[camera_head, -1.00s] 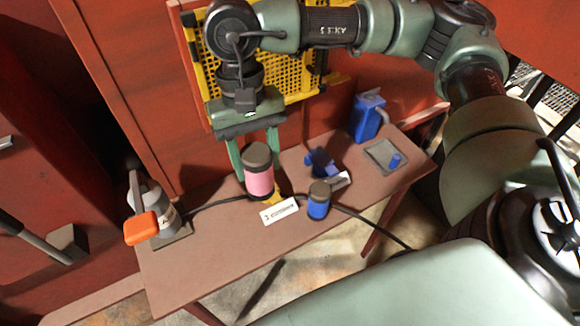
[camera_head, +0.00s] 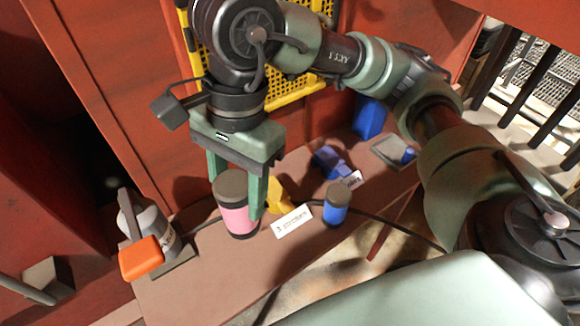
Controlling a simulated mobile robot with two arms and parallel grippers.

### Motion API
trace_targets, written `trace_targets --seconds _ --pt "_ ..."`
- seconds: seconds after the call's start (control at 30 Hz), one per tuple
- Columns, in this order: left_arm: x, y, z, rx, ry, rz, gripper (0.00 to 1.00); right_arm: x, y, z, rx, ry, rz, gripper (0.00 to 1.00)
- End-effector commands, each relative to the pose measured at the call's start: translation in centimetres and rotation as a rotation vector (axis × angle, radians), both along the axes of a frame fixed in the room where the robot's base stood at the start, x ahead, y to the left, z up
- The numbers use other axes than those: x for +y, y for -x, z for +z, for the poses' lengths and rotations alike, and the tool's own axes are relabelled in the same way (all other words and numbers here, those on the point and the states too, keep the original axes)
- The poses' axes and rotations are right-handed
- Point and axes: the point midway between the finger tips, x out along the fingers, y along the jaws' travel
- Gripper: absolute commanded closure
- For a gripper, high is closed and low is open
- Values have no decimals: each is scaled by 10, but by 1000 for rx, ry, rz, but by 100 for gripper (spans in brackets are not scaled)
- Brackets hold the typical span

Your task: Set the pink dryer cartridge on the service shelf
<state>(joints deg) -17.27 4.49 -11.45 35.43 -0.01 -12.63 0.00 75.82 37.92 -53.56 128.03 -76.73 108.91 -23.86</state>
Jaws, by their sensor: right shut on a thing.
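The pink dryer cartridge (camera_head: 236,217), with a dark grey cap and dark base, is upright at the service shelf (camera_head: 200,290), a brown bench top. My right gripper (camera_head: 238,196) points down with its green fingers on either side of the cartridge, shut on it. The cartridge's base is at or very close to the shelf surface; I cannot tell if it touches. A white label (camera_head: 292,220) lies to its right, and a yellow piece (camera_head: 278,195) shows just behind the right finger. My left gripper is not in view.
A blue cartridge (camera_head: 335,206) stands right of the label. A blue fitting (camera_head: 330,160), a blue box (camera_head: 369,117) and a grey pad (camera_head: 392,153) are farther back. A dark cable crosses the shelf.

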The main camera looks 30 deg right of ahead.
Motion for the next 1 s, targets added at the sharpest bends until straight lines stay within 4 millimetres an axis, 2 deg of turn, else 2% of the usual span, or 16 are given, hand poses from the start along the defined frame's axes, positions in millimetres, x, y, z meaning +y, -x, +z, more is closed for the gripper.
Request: trace_targets --seconds 0.17,0.5,0.63,1.0 --pt "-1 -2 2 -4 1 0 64 0 1 -15 4 1 -5 100" --pt "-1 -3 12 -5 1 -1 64 0 2 -103 9 2 -5 100" --pt "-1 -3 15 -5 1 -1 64 0 1 -133 7 1 -5 100" --pt "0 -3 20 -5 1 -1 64 0 1 -177 5 1 -4 100"
